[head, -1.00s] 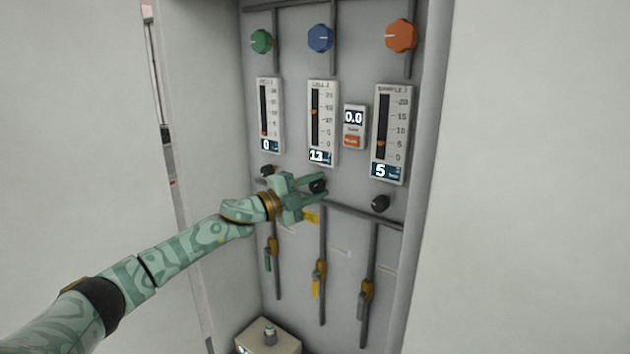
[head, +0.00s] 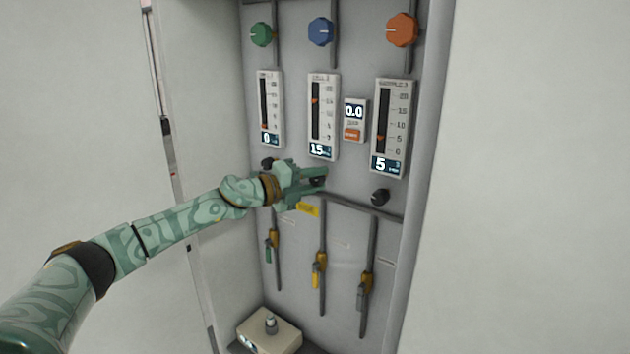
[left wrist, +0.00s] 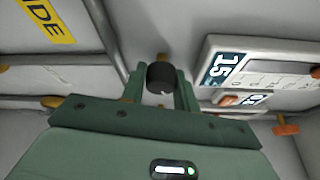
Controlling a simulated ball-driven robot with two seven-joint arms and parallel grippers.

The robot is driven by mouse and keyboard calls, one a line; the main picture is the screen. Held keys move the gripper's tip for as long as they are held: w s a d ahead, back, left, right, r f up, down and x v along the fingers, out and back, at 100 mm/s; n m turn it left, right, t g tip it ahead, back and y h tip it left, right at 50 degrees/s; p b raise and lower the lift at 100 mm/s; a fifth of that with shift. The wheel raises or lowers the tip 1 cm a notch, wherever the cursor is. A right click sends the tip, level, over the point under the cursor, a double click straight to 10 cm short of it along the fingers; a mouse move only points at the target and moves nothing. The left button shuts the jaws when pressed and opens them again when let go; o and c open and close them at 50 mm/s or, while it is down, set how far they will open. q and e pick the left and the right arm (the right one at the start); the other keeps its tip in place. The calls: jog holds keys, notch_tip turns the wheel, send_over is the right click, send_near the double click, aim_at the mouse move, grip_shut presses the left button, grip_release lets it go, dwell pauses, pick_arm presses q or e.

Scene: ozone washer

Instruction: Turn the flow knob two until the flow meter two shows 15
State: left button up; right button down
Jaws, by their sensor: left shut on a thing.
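Flow meter two (head: 323,117) is the middle of three meters on the grey panel in the head view, and its display reads 15. The same display (left wrist: 222,68) reads 15 in the left wrist view. Flow knob two (left wrist: 161,77) is a small black knob just below that meter. My left gripper (head: 316,181) is at this knob, with its two green fingers shut on it, one on each side. In the head view the fingers hide part of the knob. My right gripper is not in view.
Black knobs sit to the left (head: 268,163) and right (head: 380,197) of the gripper. The left meter (head: 271,108) reads 0 and the right meter (head: 391,127) reads 5. Pipes with lever valves run below. A beige box (head: 269,333) stands at the bottom.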

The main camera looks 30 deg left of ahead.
pick_arm(q)
jog(key=shift+r, duration=0.1)
jog(key=o, duration=1)
jog(key=shift+c, duration=0.2)
jog(key=b+v, duration=1.5)
jog(key=v, duration=0.1)
jog(key=shift+b, duration=0.3)
jog(key=shift+s, duration=0.15)
